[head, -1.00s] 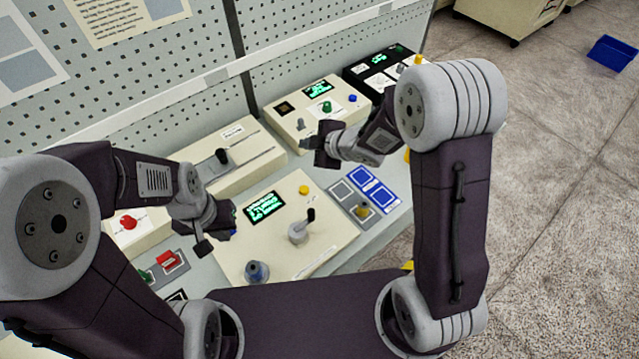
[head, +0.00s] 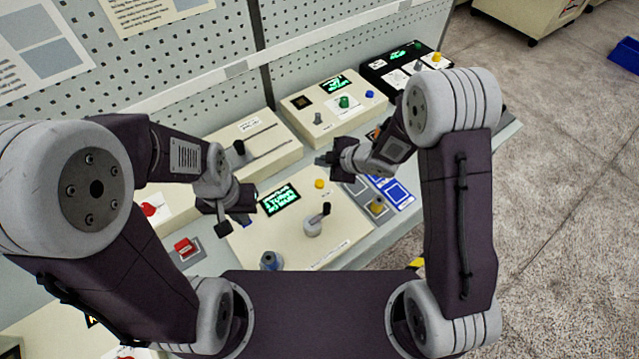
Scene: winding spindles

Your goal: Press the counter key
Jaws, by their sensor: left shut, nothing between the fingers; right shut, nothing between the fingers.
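The cream winding panel (head: 340,238) lies in the middle of the bench, with a green-lit display (head: 280,199), a yellow round key (head: 319,184), a black-handled crank (head: 317,221) and a grey-blue knob (head: 271,261). No label tells me which key is the counter key. My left gripper (head: 236,214) is shut and empty over the panel's left edge, left of the display; a small blue part there is mostly hidden by it. My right gripper (head: 326,161) is shut and empty, above and just behind the yellow key in the picture, apart from it.
Behind stand a cream box (head: 350,111) with green and blue buttons, a black box (head: 375,70) and a long slotted cream box (head: 262,149). A red block (head: 185,248) sits left. A pegboard wall closes the back.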

